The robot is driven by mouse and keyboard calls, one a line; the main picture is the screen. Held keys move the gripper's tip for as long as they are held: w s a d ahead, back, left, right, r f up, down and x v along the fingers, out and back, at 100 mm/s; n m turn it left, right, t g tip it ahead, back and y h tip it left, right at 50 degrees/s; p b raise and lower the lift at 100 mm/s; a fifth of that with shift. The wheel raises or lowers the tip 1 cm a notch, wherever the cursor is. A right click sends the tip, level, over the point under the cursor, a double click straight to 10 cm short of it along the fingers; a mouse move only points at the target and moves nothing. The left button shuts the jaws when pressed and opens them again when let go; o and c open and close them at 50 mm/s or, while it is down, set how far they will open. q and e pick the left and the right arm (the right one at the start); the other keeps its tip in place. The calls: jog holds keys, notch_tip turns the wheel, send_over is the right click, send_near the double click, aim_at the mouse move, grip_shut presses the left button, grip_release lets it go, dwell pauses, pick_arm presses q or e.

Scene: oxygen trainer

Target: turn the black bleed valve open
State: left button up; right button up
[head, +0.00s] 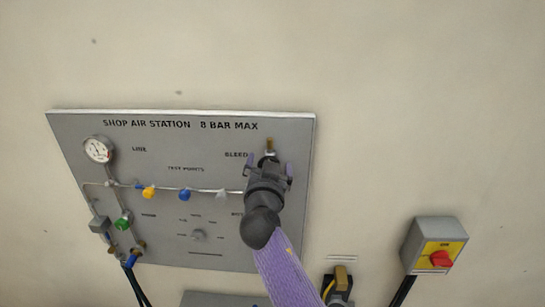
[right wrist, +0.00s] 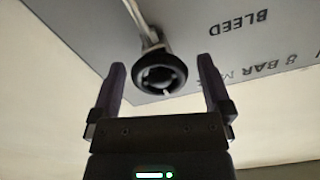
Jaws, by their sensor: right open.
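The black bleed valve (right wrist: 160,74) is a round black knob with a small white mark near its rim, centred in the right wrist view on a pipe by the word BLEED. In the head view it is mostly hidden behind my right gripper (head: 268,170). The right gripper also shows in the right wrist view (right wrist: 162,92). It is open, with one purple finger on each side of the knob and a visible gap to both. I cannot tell how far the fingertips are from the knob in depth. My left gripper is in neither view.
The grey panel (head: 75,140) carries a pressure gauge (head: 98,149), a yellow knob (head: 149,191), blue knobs (head: 184,194) and a green valve (head: 123,223) left of my arm.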

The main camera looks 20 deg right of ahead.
jog(key=shift+w+f, duration=0.1)
jog(key=shift+w, duration=0.05)
jog(key=shift+a, duration=0.1)
jog(key=c, duration=1.2)
jog(key=shift+c, duration=0.2)
